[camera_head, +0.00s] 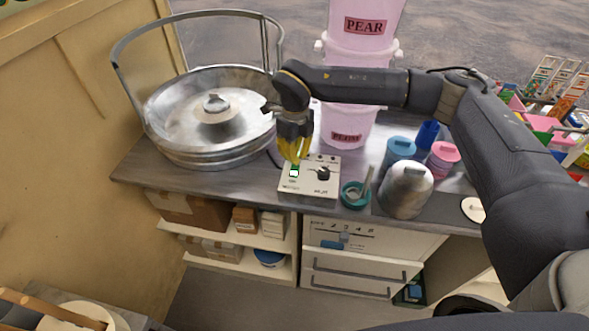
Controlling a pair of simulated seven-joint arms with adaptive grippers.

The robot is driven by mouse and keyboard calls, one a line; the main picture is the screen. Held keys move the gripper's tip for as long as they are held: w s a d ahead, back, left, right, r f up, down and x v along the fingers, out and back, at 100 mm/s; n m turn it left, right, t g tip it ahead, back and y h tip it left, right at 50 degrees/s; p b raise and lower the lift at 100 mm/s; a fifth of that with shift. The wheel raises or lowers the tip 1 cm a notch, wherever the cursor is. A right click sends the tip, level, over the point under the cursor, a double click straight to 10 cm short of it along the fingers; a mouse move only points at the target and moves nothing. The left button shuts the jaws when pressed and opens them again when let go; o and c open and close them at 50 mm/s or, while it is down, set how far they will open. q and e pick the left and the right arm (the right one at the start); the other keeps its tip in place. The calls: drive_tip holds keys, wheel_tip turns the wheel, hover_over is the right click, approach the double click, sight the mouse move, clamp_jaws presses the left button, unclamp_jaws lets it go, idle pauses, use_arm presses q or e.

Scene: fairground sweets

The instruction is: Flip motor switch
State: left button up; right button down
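My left gripper does not show.
The metal floss bowl (171,137) with a spinner head fills the counter's left. Pink buckets (350,90) stand behind the box. A teal dish (354,195), a metal canister (405,190) and blue and pink jars (443,158) stand to the right.

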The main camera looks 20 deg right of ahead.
drive_tip(key=shift+r, duration=1.4)
